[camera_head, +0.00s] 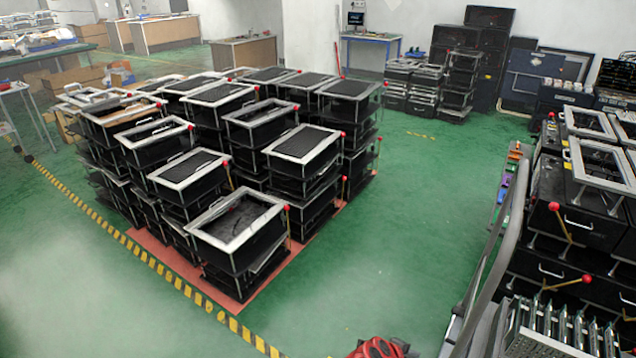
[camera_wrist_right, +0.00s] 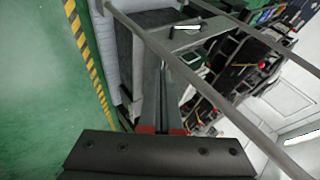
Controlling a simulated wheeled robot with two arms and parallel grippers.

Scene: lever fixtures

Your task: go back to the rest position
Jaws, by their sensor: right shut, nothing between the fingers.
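My right gripper (camera_wrist_right: 163,64) shows in the right wrist view with its two grey fingers together and nothing between them. Grey metal rails (camera_wrist_right: 215,104) cross the view near the fingers; I cannot tell whether they touch. My left gripper is in neither view. In the head view, black lever fixtures with red-knobbed levers stand in stacks at the centre, the nearest one (camera_head: 240,228) in front. More fixtures (camera_head: 580,243) with red-knobbed levers stand at the right. A red and black part (camera_head: 381,348) shows at the bottom edge, mostly cut off.
A curved grey rail (camera_head: 489,262) rises at the lower right beside a metal rack (camera_head: 560,330). Yellow-black floor tape (camera_head: 110,230) runs left of the centre stacks. The green floor (camera_head: 375,255) between the centre stacks and right rail is clear. Desks (camera_head: 165,33) stand far back.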

